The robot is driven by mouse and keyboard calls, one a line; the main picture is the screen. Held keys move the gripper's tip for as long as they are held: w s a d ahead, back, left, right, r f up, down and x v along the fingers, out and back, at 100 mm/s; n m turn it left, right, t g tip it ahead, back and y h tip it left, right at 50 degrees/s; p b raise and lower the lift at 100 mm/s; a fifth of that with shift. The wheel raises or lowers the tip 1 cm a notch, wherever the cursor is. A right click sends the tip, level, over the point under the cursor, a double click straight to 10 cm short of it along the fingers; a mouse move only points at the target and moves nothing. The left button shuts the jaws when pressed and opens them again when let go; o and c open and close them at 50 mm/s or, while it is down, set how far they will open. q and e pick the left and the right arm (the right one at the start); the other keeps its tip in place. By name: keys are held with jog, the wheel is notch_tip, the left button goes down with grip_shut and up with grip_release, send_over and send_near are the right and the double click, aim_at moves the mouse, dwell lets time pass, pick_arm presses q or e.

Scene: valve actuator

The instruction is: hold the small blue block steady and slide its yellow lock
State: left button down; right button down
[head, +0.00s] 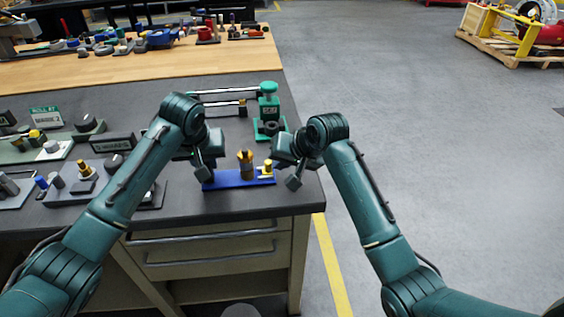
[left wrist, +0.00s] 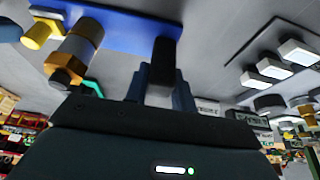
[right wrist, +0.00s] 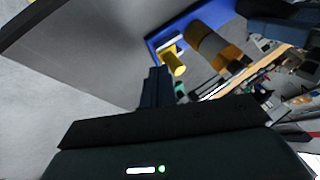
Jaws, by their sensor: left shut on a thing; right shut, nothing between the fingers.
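The small blue block (head: 238,181) lies flat near the bench's front right corner. It carries a brown-and-yellow post (head: 246,163) and, at its right end, the yellow lock (head: 266,168). My left gripper (head: 212,164) is at the block's left end; in the left wrist view its fingers (left wrist: 164,85) are shut on a dark upright part (left wrist: 165,55) of the blue block. My right gripper (head: 279,161) is beside the yellow lock. In the right wrist view its fingers (right wrist: 157,80) are shut and empty, close to the lock (right wrist: 174,60); I cannot tell whether they touch it.
A green device (head: 268,108) stands behind the block. Panels with knobs and pegs (head: 85,178) fill the bench's left side. The bench's right edge is close to my right gripper, with open floor (head: 420,120) beyond. A wooden bench (head: 225,62) with small parts lies behind.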

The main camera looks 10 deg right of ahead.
pick_arm(q)
jog(key=shift+s+f, duration=0.15)
jog(key=shift+f, duration=0.2)
pick_arm(e)
jog(key=shift+a, duration=1.15)
jog(key=shift+s+d, duration=0.15)
jog(key=shift+d, duration=0.2)
jog(key=d, duration=0.3)
jog(key=shift+s+d, duration=0.1)
jog(key=shift+s, duration=0.25)
jog(key=v, duration=1)
jog(key=shift+d, duration=0.1)
